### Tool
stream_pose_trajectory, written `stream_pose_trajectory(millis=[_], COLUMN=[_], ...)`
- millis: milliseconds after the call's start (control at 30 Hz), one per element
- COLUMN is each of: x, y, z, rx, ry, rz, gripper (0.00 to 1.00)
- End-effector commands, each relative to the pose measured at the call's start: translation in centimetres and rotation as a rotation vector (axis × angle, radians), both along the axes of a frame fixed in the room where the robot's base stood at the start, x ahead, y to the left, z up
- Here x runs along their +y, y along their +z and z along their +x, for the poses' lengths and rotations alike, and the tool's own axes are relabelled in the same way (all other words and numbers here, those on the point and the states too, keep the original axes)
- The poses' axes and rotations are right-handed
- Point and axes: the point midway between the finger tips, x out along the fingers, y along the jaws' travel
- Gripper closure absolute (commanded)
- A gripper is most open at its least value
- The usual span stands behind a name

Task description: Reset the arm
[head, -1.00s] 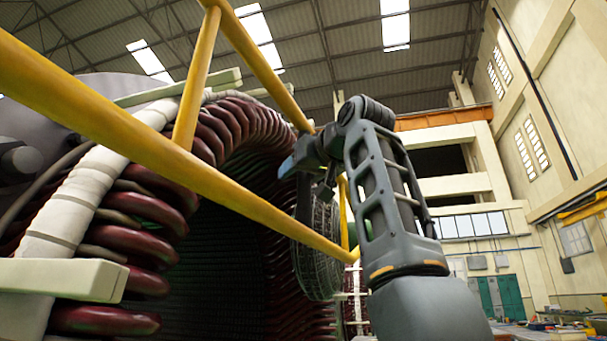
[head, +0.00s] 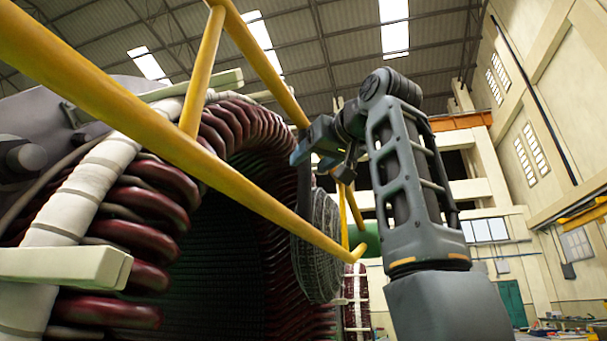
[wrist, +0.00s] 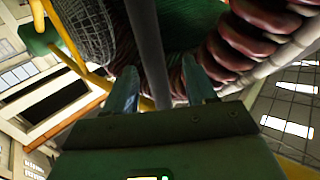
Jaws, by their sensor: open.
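My gripper (head: 303,150) is at the end of my raised, bent arm in the head view, in front of the stator opening and close to the yellow rails. In the wrist view, my gripper (wrist: 160,82) shows two bluish fingers spread apart. A grey bar (wrist: 148,50) crosses the picture between them; I cannot tell its distance from the fingers. I see nothing clearly held. The stator's dark red coils (head: 140,240) ring its dark opening in the head view. The coils also show beyond the fingers in the wrist view (wrist: 240,40).
A yellow rail (head: 180,155) runs diagonally across the head view, with other yellow bars (head: 205,70) joined to it. A pale block (head: 65,265) sticks out at the lower left. A round mesh-like part (head: 318,245) is below my gripper. Open hall space lies to the right.

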Motion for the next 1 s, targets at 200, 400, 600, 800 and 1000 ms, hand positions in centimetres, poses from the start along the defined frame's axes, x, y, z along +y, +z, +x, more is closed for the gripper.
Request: stream_pose_trajectory(millis=[200, 400, 600, 800, 1000], x=[-0.8, -0.9, -0.9, -0.9, -0.9], y=[-0.1, 0.0, 0.0, 0.0, 0.0], z=[-1.8, -2.0, -2.0, -2.0, -2.0], rx=[0.000, 0.001, 0.001, 0.001, 0.000], ry=[0.002, 0.002, 0.002, 0.002, 0.002], rz=[0.001, 0.000, 0.000, 0.000, 0.000], gripper=[0.44, 0.44, 0.44, 0.44, 0.44])
